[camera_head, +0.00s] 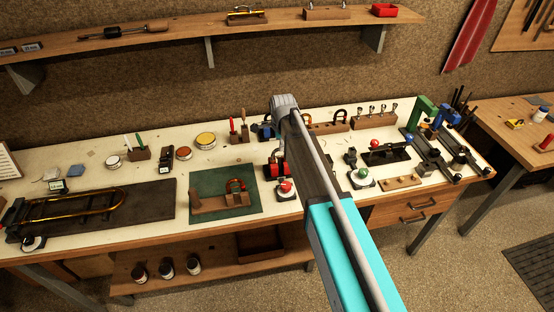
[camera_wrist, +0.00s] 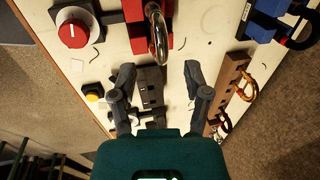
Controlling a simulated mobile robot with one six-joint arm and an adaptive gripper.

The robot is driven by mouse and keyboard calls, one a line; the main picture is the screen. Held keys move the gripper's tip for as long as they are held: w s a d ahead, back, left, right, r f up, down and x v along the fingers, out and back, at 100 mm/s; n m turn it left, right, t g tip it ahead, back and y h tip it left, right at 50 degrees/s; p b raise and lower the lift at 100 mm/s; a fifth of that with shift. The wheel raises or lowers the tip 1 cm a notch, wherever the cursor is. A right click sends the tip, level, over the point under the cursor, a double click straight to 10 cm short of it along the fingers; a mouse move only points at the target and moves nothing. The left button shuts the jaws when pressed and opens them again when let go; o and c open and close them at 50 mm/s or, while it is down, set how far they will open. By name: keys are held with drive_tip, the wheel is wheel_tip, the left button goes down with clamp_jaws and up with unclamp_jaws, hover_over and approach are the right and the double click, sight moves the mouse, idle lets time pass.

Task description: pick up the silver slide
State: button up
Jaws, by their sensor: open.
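The silver slide (camera_wrist: 157,38) is a shiny U-shaped tube in the wrist view, standing in a red vise-like holder (camera_wrist: 134,12). I cannot see contact.
In the wrist view, a dark slotted block (camera_wrist: 151,88) lies between the fingers. A wooden rack with brass loops (camera_wrist: 229,85) is close at right, a blue holder (camera_wrist: 263,22) at upper right. A red knob (camera_wrist: 73,31) and yellow button (camera_wrist: 92,92) are at left.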

idle(0.4)
drive_tip(key=shift+w+f+b, duration=0.25)
drive_tip(key=shift+f+b, duration=1.05)
drive_tip(key=shift+w+f+b, duration=0.25)
drive_tip(key=shift+f+b, duration=1)
drive_tip(key=shift+f, duration=0.05)
clamp_jaws()
